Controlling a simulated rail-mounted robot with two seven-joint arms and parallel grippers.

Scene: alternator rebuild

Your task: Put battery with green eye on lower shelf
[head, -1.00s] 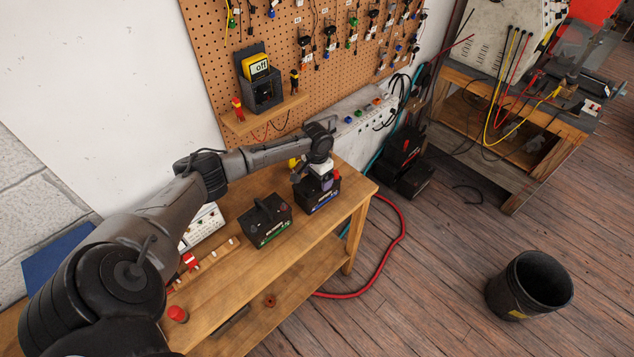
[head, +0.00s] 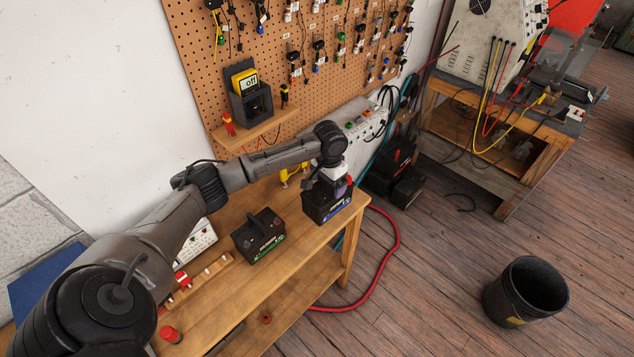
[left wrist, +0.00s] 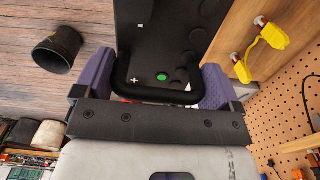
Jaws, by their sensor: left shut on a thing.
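A black battery (head: 322,206) with a blue-marked label is at the right end of the wooden workbench. My left gripper (head: 331,182) comes down on it from above. In the left wrist view the battery top (left wrist: 165,40) shows a green eye (left wrist: 162,77) and a plus mark. There the purple fingers of the gripper (left wrist: 155,90) are shut on its black handle. I cannot tell if the battery's base still touches the bench top. The lower shelf (head: 292,292) shows in part under the bench. My right gripper is not in view.
A second black battery (head: 259,238) with a green-marked label stands left on the bench top (head: 210,310). Yellow clamps (head: 290,174) lie behind the held battery. A red hose (head: 385,265) and a black bin (head: 525,292) are on the floor. A small reddish part (head: 265,317) lies on the shelf.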

